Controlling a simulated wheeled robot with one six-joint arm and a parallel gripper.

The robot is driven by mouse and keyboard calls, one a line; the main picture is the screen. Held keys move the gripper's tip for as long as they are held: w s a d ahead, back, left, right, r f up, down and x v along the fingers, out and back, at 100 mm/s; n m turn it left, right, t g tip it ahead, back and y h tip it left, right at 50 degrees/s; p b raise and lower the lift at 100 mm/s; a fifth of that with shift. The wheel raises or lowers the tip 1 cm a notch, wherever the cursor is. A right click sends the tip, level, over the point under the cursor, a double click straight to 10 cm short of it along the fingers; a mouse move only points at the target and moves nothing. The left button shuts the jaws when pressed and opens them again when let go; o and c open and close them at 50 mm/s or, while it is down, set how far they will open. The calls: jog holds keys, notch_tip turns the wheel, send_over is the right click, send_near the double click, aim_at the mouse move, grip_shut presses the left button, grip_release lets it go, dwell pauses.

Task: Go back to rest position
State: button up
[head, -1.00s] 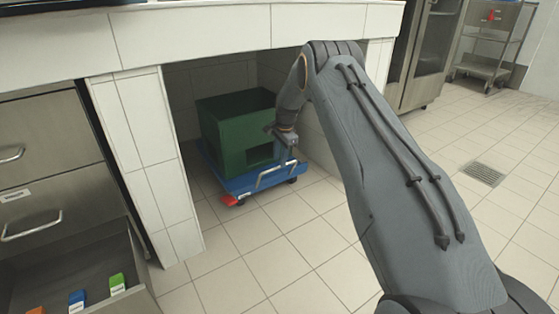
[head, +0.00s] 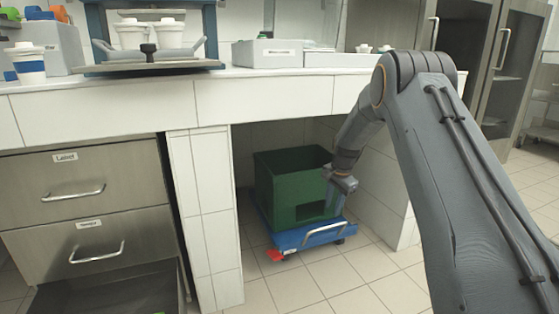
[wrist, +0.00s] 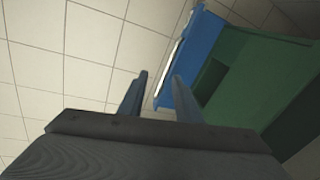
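My gripper (wrist: 158,95) shows in the wrist view with its two fingers apart and nothing between them. In the head view my arm reaches down from the right, and its wrist end is beside the green crate (head: 290,192), at the crate's right front; the fingers are hard to make out there. The crate sits on a blue trolley (head: 290,240) under the counter. In the wrist view the crate (wrist: 262,75) and the trolley's blue edge (wrist: 198,45) lie to the right of the fingers. I cannot tell whether the gripper touches the crate.
The counter (head: 260,100) overhangs the crate, with tiled walls on both sides of the recess. On it stand a cup machine (head: 150,66), a cup (head: 27,66) and grey boxes (head: 268,52). Steel drawers (head: 85,205) are at left, the lowest open. Tiled floor in front is clear.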

jog(key=s+a+r+n, duration=0.2)
jog(key=s+r+n, duration=0.15)
jog(key=s, duration=0.65)
jog(key=s+a+r+n, duration=0.1)
jog(key=s+r+n, duration=0.3)
jog(key=s, duration=0.6)
jog(key=s+a+r+n, duration=0.2)
jog(key=s+n, duration=0.2)
jog(key=s, duration=1.5)
jog(key=s+a+r+n+g+y+p, duration=0.1)
jog(key=s+a+r+n, duration=0.35)
jog(key=s+a, duration=0.5)
jog(key=s+a+r+n+g+p, duration=0.1)
jog(key=s+a+r+n, duration=0.2)
jog(key=s+a+r, duration=0.6)
jog(key=d+r+m+p, duration=0.2)
jog(key=d+r+p, duration=0.4)
jog(key=p, duration=0.6)
jog(key=d+r+m+h+p, duration=0.1)
jog(key=d+r+m+p, duration=0.1)
jog(key=d+r+p, duration=0.4)
jog(key=d+r+m+p, duration=0.3)
jog(key=d+r+p, duration=0.3)
jog(key=r+p, duration=0.7)
jog(key=p, duration=0.7)
jog(key=shift+w+d+r, duration=0.15)
jog(key=shift+w+r, duration=0.2)
jog(key=shift+r, duration=0.05)
